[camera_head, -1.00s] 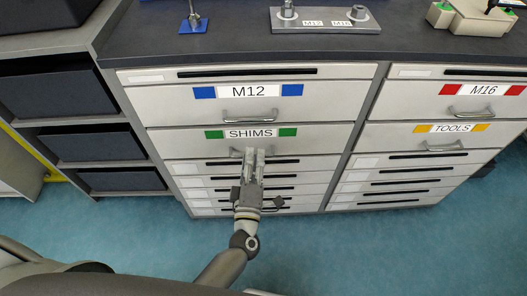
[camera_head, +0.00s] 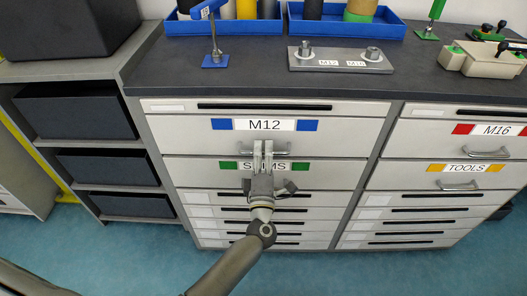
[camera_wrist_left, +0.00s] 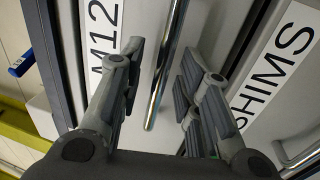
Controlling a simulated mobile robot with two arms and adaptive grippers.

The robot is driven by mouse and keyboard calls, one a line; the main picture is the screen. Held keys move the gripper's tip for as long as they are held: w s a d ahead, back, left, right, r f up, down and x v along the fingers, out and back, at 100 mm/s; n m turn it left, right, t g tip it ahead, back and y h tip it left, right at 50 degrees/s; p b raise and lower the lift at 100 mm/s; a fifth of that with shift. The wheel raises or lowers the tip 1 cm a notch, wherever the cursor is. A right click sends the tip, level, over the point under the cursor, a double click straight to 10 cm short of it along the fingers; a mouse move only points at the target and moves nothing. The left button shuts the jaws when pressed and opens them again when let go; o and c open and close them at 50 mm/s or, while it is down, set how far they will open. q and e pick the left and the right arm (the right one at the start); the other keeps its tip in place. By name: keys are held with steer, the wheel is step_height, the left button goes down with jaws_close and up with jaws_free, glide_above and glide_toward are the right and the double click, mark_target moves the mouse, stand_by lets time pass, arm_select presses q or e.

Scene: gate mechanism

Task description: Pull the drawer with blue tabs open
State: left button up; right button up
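The drawer with blue tabs (camera_head: 185,137) is labelled M12 and sits in the left column of the cabinet, flush with its neighbours. Its metal bar handle (camera_head: 283,151) is partly hidden behind my left gripper (camera_head: 263,148). In the left wrist view the handle (camera_wrist_left: 166,65) runs as a long bar across the gap between the fingers of my left gripper (camera_wrist_left: 157,85). The fingers are apart, with clear space on both sides of the bar, and they are not closed on it. The M12 label (camera_wrist_left: 104,35) shows beside them. My right gripper is not in view.
The SHIMS drawer (camera_head: 330,174) with green tabs lies directly below. The M16 drawer (camera_head: 425,140) and TOOLS drawer (camera_head: 400,175) are to the right. Blue trays (camera_head: 225,27), a bolt plate (camera_head: 340,62) and tools stand on the dark worktop (camera_head: 170,80).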

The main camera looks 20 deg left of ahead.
arm_select(q)
steer(key=shift+w, duration=0.1)
steer(key=shift+c, duration=0.3)
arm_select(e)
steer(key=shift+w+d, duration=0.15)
arm_select(q)
jaws_close()
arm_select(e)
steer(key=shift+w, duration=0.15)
arm_select(q)
steer(key=r+p+v, duration=0.1)
steer(key=r+v, duration=0.1)
steer(key=v, duration=1.2)
steer(key=s+r+p+v, duration=0.1)
steer(key=r+v, duration=0.2)
steer(key=v, duration=1.1)
steer(key=shift+s+r, duration=0.15)
steer(key=shift+s, duration=0.1)
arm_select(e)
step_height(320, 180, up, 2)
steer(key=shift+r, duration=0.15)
arm_select(q)
steer(key=shift+d, duration=0.15)
